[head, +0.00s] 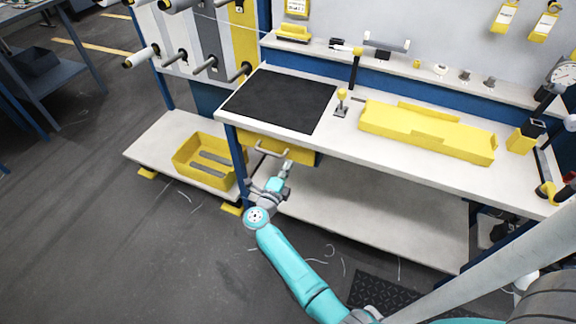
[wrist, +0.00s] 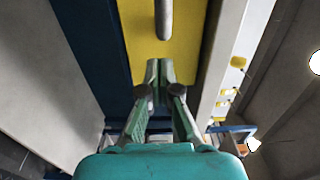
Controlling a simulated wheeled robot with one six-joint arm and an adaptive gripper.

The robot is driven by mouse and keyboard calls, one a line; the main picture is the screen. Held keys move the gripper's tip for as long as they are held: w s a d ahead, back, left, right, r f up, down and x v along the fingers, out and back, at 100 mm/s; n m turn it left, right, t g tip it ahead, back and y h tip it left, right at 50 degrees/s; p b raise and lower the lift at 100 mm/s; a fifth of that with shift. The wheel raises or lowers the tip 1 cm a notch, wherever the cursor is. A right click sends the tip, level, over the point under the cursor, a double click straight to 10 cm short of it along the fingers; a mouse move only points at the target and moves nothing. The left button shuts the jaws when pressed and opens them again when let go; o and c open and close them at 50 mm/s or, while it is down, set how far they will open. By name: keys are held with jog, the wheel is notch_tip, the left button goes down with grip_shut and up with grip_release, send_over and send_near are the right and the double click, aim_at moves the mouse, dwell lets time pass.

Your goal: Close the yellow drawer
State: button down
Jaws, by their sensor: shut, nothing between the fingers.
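The yellow drawer (head: 296,155) is under the left part of the white workbench top, with a grey bar handle (head: 270,150) on its front. My gripper (head: 287,166) is in front of the drawer, close to the right end of the handle. In the wrist view the yellow drawer front (wrist: 184,50) fills the top middle, and the grey handle (wrist: 163,18) shows above my gripper (wrist: 157,68). The fingers are shut with nothing between them. I cannot tell whether the fingertips touch the drawer front, or how far the drawer is out.
A black mat (head: 279,99) and a long yellow tray (head: 425,132) lie on the workbench (head: 345,140). A yellow bin (head: 183,164) sits on the low shelf (head: 150,150) at left. A blue leg (head: 237,165) stands left of the drawer. The floor at left is open.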

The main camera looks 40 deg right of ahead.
jog(key=v, duration=0.9)
jog(key=s+a+r+n+t+y, duration=0.2)
jog(key=s+a+r+n+y, duration=0.2)
jog(key=s+n, duration=0.6)
jog(key=s+a+r+n+t+y, duration=0.2)
jog(key=s+a+r+n+y, duration=0.2)
jog(key=s+n, duration=0.6)
jog(key=s+a+r+n+t+y, duration=0.2)
jog(key=s+a+r+n+y, duration=0.3)
jog(key=s, duration=1.6)
jog(key=a+n+y, duration=0.1)
jog(key=n+y, duration=0.2)
jog(key=n, duration=0.2)
jog(key=shift+s+n+t, duration=0.3)
